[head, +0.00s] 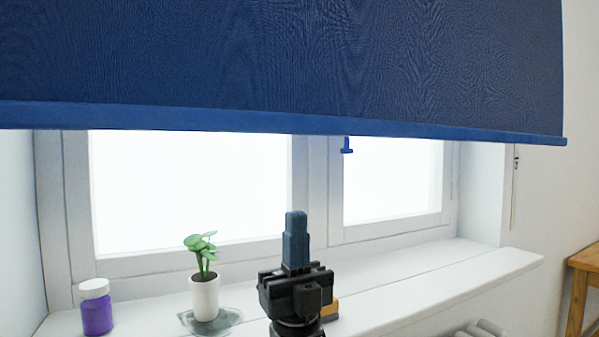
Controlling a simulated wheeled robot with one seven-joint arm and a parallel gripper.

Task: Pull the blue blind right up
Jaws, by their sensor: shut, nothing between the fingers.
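The blue blind (290,60) hangs across the top of the head view. Its lower bar (300,121) is a lighter blue and runs nearly level, with the window (190,190) showing below it. A small blue tab (347,146) shows just under the bar, right of centre. My gripper (296,214) points upward in the lower middle, in front of the window. Its fingers are shut with nothing between them. The fingertips are below the bar in the picture and apart from it.
A white sill (440,278) runs below the window. On it stand a purple jar with white lid (97,312) and a potted plant (205,298) on a glassy dish (228,320). A yellow-orange object (330,308) is partly hidden behind my gripper. A wooden stool (583,262) stands at right.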

